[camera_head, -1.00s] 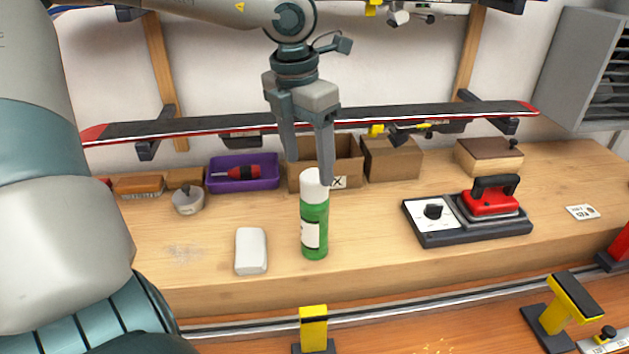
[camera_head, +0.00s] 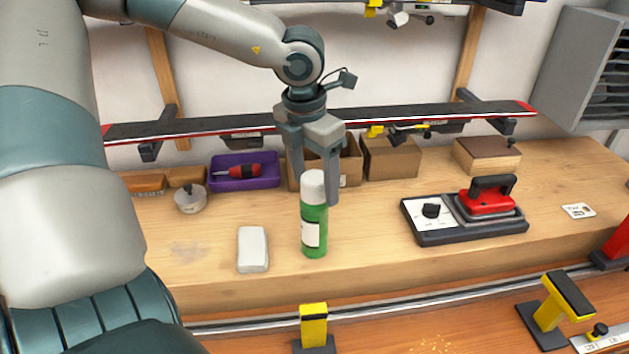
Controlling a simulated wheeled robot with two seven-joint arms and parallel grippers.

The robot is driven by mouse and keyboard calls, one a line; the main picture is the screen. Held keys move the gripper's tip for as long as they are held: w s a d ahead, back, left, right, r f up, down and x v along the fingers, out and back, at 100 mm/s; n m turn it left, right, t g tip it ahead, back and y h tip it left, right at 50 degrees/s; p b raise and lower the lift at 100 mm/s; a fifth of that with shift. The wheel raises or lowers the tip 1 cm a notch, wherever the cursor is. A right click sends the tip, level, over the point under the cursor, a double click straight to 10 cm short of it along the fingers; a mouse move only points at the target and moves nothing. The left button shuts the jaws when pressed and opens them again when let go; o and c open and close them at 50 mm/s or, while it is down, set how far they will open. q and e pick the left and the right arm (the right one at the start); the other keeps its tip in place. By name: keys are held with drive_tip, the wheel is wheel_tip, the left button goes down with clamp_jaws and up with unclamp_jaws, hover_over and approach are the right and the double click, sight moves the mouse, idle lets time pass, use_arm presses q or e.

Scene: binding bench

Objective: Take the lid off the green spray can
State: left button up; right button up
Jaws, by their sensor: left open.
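The green spray can (camera_head: 314,232) stands upright on the wooden bench, with a pale label on its front. Its white lid (camera_head: 313,186) is on top. My left gripper (camera_head: 318,197) comes down from above and is open, with its fingers at the height of the lid. One finger shows to the right of the lid. The other runs down behind the lid's upper left, and its tip is hidden. I cannot tell whether either finger touches the lid. My right gripper is not in view.
A white block (camera_head: 252,249) lies left of the can. A red iron (camera_head: 487,197) rests on a black base to the right. A purple tray (camera_head: 245,172) and cardboard boxes (camera_head: 391,158) stand behind. A ski (camera_head: 400,113) hangs across the back. Yellow clamps (camera_head: 313,325) stand in front.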

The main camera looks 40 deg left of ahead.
sight(317, 176)
use_arm(q)
drive_tip(key=shift+c, duration=0.6)
drive_tip(key=c, duration=1)
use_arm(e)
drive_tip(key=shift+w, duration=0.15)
use_arm(q)
drive_tip(key=shift+r, duration=0.15)
